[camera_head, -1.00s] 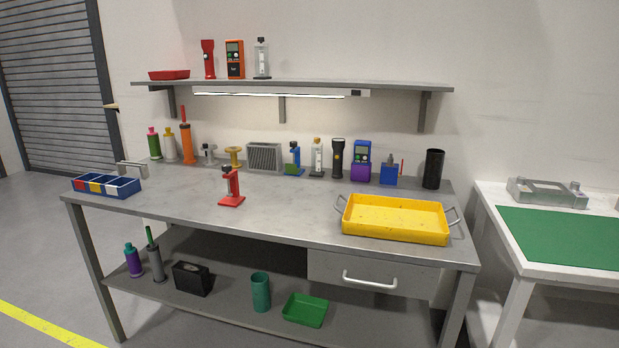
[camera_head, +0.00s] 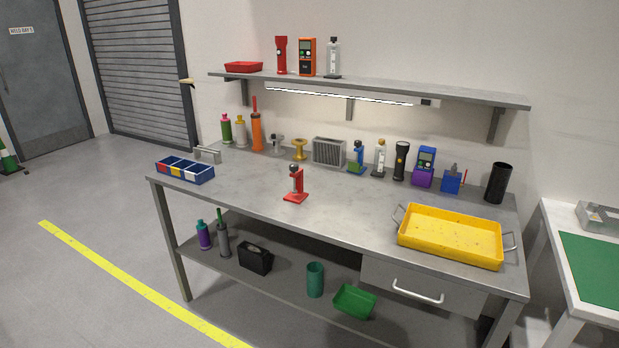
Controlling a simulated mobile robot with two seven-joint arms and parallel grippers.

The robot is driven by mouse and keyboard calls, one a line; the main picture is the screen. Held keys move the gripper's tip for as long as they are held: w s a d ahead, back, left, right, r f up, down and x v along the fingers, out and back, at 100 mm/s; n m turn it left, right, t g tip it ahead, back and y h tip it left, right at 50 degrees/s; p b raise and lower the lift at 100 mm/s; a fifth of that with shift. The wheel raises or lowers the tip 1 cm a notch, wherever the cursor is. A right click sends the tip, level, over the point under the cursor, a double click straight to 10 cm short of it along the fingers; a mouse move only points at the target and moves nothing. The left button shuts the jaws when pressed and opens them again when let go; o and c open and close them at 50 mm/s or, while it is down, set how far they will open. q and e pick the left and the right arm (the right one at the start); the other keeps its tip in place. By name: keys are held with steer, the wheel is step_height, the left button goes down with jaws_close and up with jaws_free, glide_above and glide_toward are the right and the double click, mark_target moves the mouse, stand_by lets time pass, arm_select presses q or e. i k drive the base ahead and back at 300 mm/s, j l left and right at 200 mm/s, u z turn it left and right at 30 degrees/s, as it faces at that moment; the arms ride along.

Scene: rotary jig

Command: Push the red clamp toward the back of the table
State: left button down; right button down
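The red clamp (camera_head: 296,186) stands upright on the grey table (camera_head: 255,190), near the middle and toward its front edge. It has a flat red base and a dark knob on top. Bare tabletop lies behind it, up to the row of things along the back. Neither of my grippers shows in the head view, and nothing touches the clamp.
Along the back stand an orange tube (camera_head: 257,134), a yellow spool (camera_head: 300,149), a grey finned block (camera_head: 329,151), a blue clamp (camera_head: 357,157) and a black flashlight (camera_head: 401,160). A blue bin (camera_head: 186,171) sits at left, a yellow tray (camera_head: 451,237) at right.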

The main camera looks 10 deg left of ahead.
mark_target(298, 199)
steer(key=i+j+z, duration=0.45)
steer(key=j, duration=0.25)
steer(key=i+j+z, duration=0.2)
steer(key=i+j, duration=0.1)
steer(key=j, duration=0.1)
